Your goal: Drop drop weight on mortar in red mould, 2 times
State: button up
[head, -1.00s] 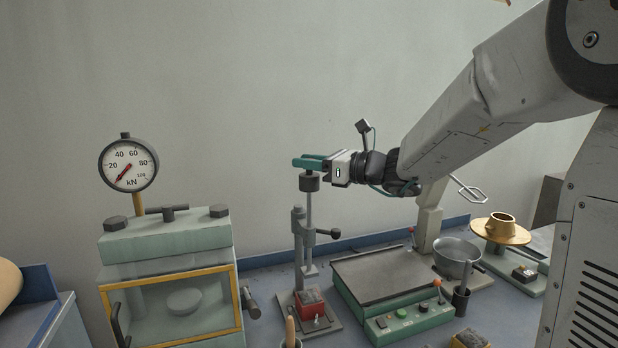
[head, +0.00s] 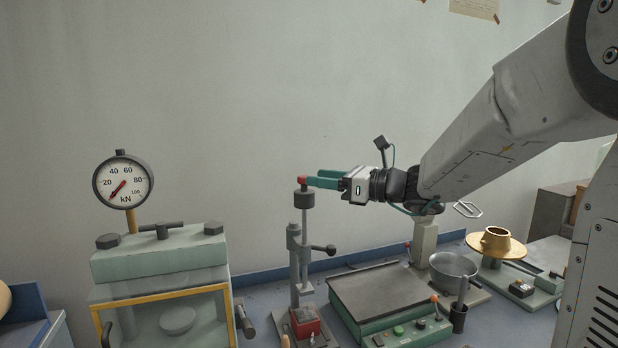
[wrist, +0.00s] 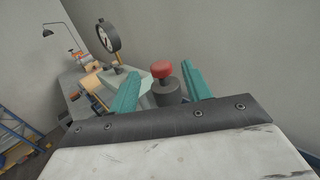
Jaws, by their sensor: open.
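The drop weight (head: 304,200) is a dark cylinder with a red knob (head: 302,182) on top, on a thin upright rod in a grey stand. The rod's foot hangs above the red mould (head: 306,328), which holds grey mortar (head: 304,314) at the stand's base. My gripper (head: 312,178) is open, with teal fingers just right of the knob at about its height. In the wrist view the knob (wrist: 161,69) and the weight (wrist: 167,92) show between the spread fingers, ahead of the palm. I cannot tell whether a finger touches the knob.
A green press (head: 160,255) with a kN dial (head: 123,182) stands left. Right of the stand are a green-based plate table (head: 380,290), a metal bowl (head: 453,270) and a brass flow table (head: 495,243).

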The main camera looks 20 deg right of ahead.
jog(key=v, duration=0.3)
